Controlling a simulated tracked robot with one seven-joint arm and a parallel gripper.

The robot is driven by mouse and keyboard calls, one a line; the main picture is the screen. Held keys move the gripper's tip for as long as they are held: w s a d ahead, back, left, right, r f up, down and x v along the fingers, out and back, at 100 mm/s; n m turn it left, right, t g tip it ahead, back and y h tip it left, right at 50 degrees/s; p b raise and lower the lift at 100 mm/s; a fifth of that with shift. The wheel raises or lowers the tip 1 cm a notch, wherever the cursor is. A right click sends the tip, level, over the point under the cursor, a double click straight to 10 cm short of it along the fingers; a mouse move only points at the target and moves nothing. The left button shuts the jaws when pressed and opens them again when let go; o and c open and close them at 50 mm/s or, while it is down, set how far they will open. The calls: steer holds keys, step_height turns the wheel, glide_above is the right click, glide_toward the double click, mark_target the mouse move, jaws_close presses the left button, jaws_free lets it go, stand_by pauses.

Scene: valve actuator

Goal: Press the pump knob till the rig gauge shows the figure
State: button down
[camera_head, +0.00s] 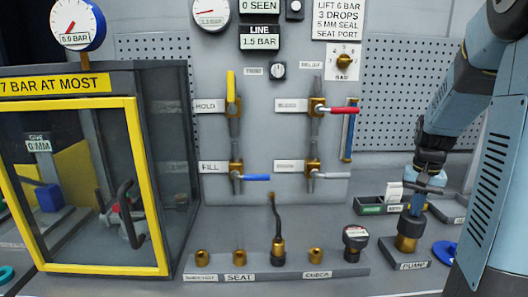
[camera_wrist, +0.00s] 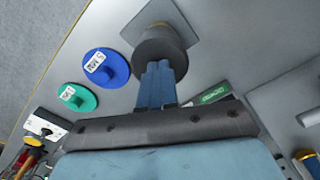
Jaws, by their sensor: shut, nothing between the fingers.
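The pump (camera_head: 407,240) is a brass-coloured body on a grey base labelled PUMP, at the lower right of the head view. Its dark round knob (camera_wrist: 160,45) shows in the wrist view. My gripper (camera_head: 416,206) is shut and empty, pointing down over the pump. In the wrist view its blue fingertips (camera_wrist: 157,66) meet the knob's edge; I cannot tell whether they press it. A blue-rimmed gauge (camera_head: 77,23) above the cabinet reads 0.0 BAR. A second round gauge (camera_head: 211,13) is on the panel, its figure too small to read. The LINE display (camera_head: 260,37) reads 1.5 BAR.
A yellow-framed cabinet (camera_head: 148,190) marked 7 BAR AT MOST stands left. Valves with yellow, red (camera_head: 343,110), blue (camera_head: 256,177) and grey handles are on the panel. A sign (camera_head: 339,19) says LIFT 6 BAR. Blue (camera_wrist: 106,68) and green (camera_wrist: 77,97) discs lie near the pump.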

mark_target(413, 220)
steer(key=shift+f, duration=2.45)
steer(key=shift+r, duration=3.25)
